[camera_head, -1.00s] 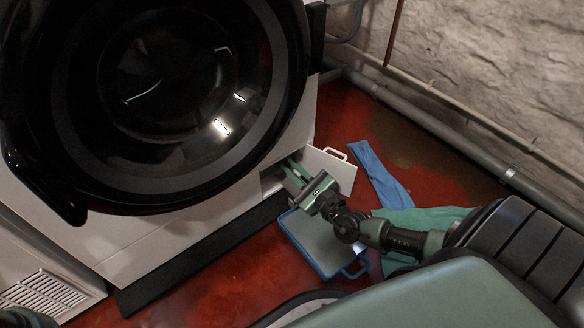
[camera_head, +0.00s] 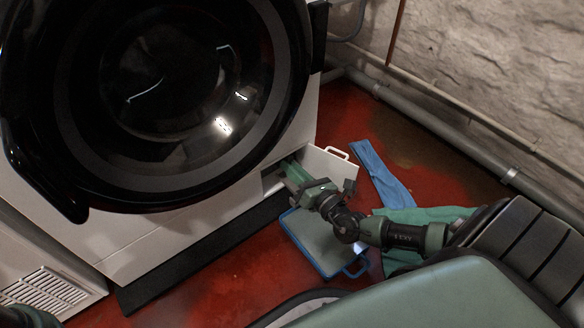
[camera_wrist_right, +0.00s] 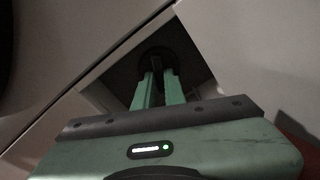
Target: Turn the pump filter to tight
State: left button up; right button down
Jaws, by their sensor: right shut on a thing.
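The pump filter (camera_wrist_right: 158,55) is a dark round cap with a raised grip, set back inside a dark square opening low on the white washing machine (camera_head: 140,245). My right gripper (camera_wrist_right: 158,80) reaches into that opening, its two green fingers shut on the filter's grip. In the head view my right gripper (camera_head: 292,172) enters the opening at the machine's lower right corner, and its fingertips and the filter are hidden there. My left gripper does not show clearly.
A white flap (camera_head: 330,165) with a handle stands open beside the opening. A blue-rimmed tray (camera_head: 318,250) lies below on the red floor. A blue cloth (camera_head: 380,175) and a green cloth (camera_head: 430,220) lie to the right. Pipes (camera_head: 430,130) run along the wall.

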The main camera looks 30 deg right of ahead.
jog(key=m, duration=0.6)
jog(key=shift+a+r, duration=0.1)
jog(key=m, duration=0.6)
jog(key=shift+s+r+m, duration=0.1)
jog(key=shift+m, duration=0.2)
dwell(0.3)
jog(key=c, duration=1.5)
grip_release()
jog(key=s+p, duration=0.1)
jog(key=s, duration=0.1)
jog(key=s+p, duration=0.1)
jog(key=s, duration=0.1)
jog(key=s+p, duration=0.1)
jog(key=s, duration=0.1)
jog(key=shift+s+d+r, duration=0.15)
jog(key=shift+s+d, duration=0.1)
jog(key=shift+s, duration=0.65)
